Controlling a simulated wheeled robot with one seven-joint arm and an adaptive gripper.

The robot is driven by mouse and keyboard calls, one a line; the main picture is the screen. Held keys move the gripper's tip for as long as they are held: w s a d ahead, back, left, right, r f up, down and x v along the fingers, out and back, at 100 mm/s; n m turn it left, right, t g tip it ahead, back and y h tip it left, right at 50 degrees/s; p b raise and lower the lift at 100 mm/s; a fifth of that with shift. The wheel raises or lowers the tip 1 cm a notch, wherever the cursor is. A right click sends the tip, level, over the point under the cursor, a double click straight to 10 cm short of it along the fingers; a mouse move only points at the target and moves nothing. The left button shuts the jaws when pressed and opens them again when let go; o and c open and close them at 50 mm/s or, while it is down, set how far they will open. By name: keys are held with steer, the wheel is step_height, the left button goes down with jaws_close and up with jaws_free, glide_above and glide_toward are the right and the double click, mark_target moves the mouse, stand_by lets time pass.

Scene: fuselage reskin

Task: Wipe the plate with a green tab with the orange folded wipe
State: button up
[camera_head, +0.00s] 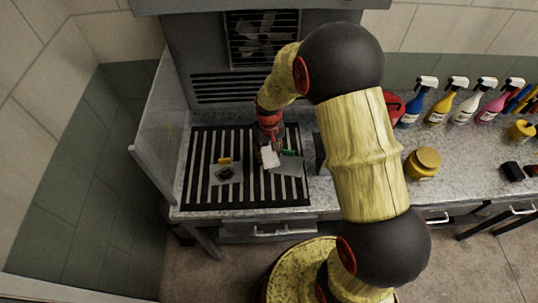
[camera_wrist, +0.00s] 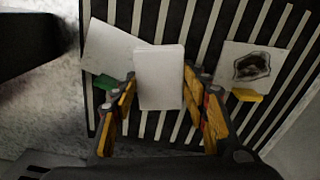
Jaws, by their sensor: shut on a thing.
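My gripper (camera_wrist: 160,97) is shut on a white, block-like folded pad (camera_wrist: 159,75), which also shows in the head view (camera_head: 270,157). It looks white, not orange. The plate with a green tab (camera_wrist: 112,47) lies on the slatted grate, left of the pad in the wrist view; it also shows in the head view (camera_head: 290,167). Its green tab (camera_wrist: 104,82) is beside my left finger. The visible part of this plate looks pale and unmarked. The pad overlaps the plate's edge in the wrist view; I cannot tell whether they touch.
A second plate (camera_head: 225,175) with a yellow tab and a dark smudge lies to the left on the black slatted grate (camera_head: 196,187). A glass-like side panel (camera_head: 155,130) bounds the bench. Spray bottles (camera_head: 437,116) and a yellow jar (camera_head: 423,164) stand on the counter at right.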

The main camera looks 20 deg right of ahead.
steer(key=shift+r, duration=0.25)
steer(key=shift+r+p, duration=1)
steer(key=shift+r, duration=0.55)
steer(key=shift+f, duration=0.1)
